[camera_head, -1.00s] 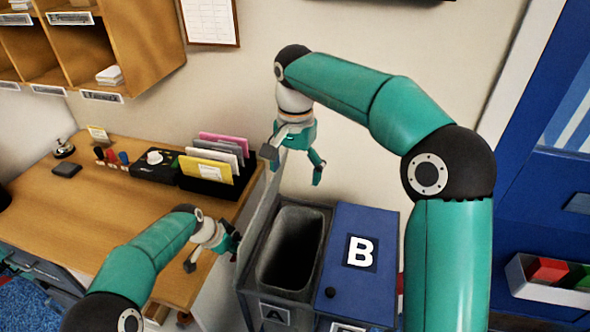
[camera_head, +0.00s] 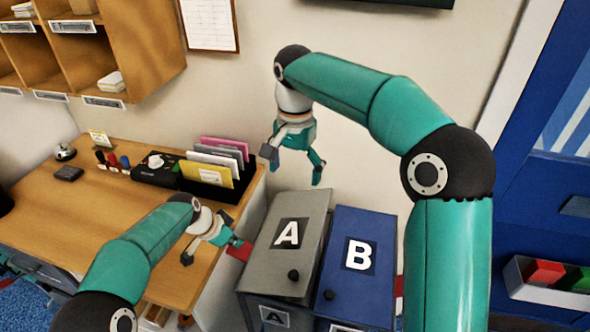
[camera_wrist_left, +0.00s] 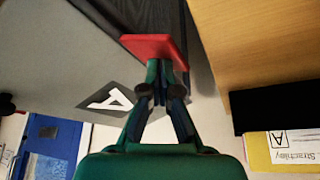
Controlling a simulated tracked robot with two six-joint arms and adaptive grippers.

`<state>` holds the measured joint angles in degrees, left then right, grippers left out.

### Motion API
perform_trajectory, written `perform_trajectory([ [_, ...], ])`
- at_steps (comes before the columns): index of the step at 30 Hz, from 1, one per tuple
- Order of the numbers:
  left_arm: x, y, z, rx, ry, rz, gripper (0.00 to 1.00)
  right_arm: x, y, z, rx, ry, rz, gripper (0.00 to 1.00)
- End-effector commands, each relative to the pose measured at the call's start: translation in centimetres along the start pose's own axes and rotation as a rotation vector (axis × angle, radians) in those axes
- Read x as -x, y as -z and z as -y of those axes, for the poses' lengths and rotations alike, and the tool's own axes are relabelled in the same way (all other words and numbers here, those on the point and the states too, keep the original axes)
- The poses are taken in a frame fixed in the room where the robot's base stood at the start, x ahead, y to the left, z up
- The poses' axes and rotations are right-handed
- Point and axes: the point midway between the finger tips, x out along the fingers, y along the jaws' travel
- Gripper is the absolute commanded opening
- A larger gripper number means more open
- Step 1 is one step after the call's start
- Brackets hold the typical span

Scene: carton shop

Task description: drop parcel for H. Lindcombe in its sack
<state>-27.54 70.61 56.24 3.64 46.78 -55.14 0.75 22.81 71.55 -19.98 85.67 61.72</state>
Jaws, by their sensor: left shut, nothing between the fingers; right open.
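No parcel with the name H. Lindcombe can be made out in these views. Bin A (camera_head: 262,262) has its grey lid over its opening, so any sack inside is hidden. The lid also fills the upper left of the left wrist view (camera_wrist_left: 60,60). Blue bin B (camera_head: 352,215) is beside it, lid down. My left gripper (camera_head: 234,243) is shut and empty, its tips at a red tab (camera_head: 241,251) on bin A's left side. The tab also shows at the fingertips in the left wrist view (camera_wrist_left: 152,47). My right gripper (camera_head: 293,165) is open and empty above bin A's far end.
A wooden desk (camera_head: 90,205) at left holds a black rack of envelopes (camera_head: 212,190), with a yellow one (camera_head: 207,171) in front. Pigeonholes (camera_head: 85,50) hang above. A white tray with red and green items (camera_head: 530,285) is at right.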

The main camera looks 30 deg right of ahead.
Motion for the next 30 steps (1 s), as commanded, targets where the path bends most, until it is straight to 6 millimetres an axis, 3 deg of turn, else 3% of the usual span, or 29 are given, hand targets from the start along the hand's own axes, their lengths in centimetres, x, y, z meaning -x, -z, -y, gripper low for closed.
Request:
perform_trajectory([
  [30, 4.7, 2.3, 0.1, 0.0, 0.002, -0.001, 0.0, 1.3, 0.0, 0.0, 0.0, 0.0, 0.0, 0.89],
])
